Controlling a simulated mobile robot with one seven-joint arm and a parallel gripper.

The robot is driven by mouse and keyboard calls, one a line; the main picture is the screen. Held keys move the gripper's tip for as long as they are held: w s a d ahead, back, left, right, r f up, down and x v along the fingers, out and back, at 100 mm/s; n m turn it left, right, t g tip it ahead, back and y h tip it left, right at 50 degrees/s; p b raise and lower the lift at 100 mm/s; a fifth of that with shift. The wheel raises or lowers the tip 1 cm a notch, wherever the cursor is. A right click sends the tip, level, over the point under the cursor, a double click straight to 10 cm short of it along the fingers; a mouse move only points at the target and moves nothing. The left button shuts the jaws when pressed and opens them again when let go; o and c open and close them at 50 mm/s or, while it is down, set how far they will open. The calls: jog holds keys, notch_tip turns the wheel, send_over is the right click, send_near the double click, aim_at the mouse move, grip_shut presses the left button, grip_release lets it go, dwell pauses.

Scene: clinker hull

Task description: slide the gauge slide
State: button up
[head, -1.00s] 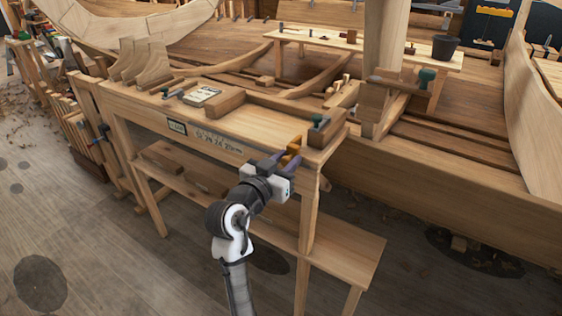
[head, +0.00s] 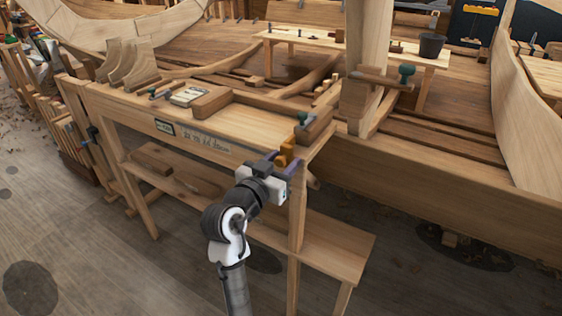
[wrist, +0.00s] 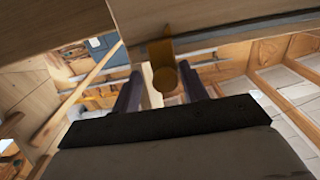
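The gauge slide appears as an orange-yellow block (head: 287,151) at the front edge of the bench's right end. In the wrist view its yellow peg (wrist: 164,78) points toward the camera and lies between the two dark fingers. My gripper (head: 281,164) reaches up to it from below and in front. In the wrist view my gripper (wrist: 161,91) has its fingers spread around the peg. A gap shows on the left; the right finger is very close, and contact cannot be told. Number markings (head: 205,140) run along the bench's front face, left of the slide.
A wooden block with a green-handled tool (head: 314,127) stands on the bench corner behind the slide. A brown block (head: 212,101) and a small card (head: 187,95) lie farther left. A lower shelf (head: 325,245) extends below the bench. The hull and a post (head: 355,60) stand behind.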

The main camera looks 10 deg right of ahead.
jog(key=shift+a, duration=0.1)
jog(key=shift+s+a, duration=0.2)
jog(key=shift+s, duration=0.05)
jog(key=b+v, duration=0.3)
jog(key=v, duration=1)
jog(key=shift+b, duration=0.3)
